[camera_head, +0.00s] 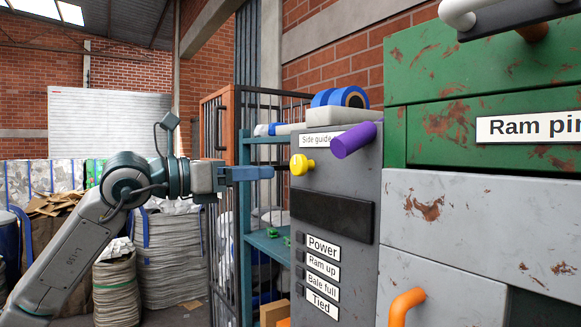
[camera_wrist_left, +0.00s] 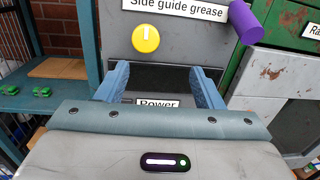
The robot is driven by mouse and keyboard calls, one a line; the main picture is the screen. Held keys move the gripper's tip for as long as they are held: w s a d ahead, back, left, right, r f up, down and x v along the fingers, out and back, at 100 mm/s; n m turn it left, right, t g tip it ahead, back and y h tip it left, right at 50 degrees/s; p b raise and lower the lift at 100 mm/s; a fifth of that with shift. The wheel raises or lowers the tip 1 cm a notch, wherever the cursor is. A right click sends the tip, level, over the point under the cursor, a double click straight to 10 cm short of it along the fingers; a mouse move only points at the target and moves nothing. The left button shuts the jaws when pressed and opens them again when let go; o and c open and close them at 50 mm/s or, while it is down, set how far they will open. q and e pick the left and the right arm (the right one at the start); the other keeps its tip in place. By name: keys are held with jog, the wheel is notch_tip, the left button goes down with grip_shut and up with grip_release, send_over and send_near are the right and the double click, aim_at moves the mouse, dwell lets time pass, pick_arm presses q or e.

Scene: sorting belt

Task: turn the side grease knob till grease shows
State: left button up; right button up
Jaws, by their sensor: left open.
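The yellow knob (camera_head: 301,165) sits on the upper left of the grey panel (camera_head: 340,262), below a label (camera_head: 319,139) that reads "Side guide grease" in the left wrist view. It also shows in the left wrist view (camera_wrist_left: 146,39), round, with a white line pointing up. My left gripper (camera_head: 262,173) is just left of the knob in the head view. In the left wrist view its two blue fingers (camera_wrist_left: 165,84) are apart and empty, with the knob beyond and above the gap. I see no grease around the knob. My right gripper is not in view.
A purple cylinder (camera_head: 354,140) sticks out right of the knob. A dark blank strip (camera_head: 332,216) and several labels, including "Power" (camera_head: 322,246), lie below. A blue shelf (camera_head: 268,243) stands left of the panel. An orange handle (camera_head: 405,304) juts out at lower right.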

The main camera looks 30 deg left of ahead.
aim_at(295, 165)
pick_arm(q)
jog(key=shift+n+y, duration=0.3)
jog(key=shift+y, duration=0.3)
jog(key=p+x, duration=0.2)
jog(key=x, duration=0.1)
jog(key=a+r+p+x, duration=0.1)
jog(key=p+x, duration=0.4)
jog(key=p, duration=0.1)
jog(key=shift+w+r, duration=0.15)
jog(key=shift+w, duration=0.55)
jog(key=shift+w+d+p, duration=0.1)
jog(key=shift+w+p, duration=0.3)
jog(key=shift+w, duration=0.1)
jog(key=c, duration=1)
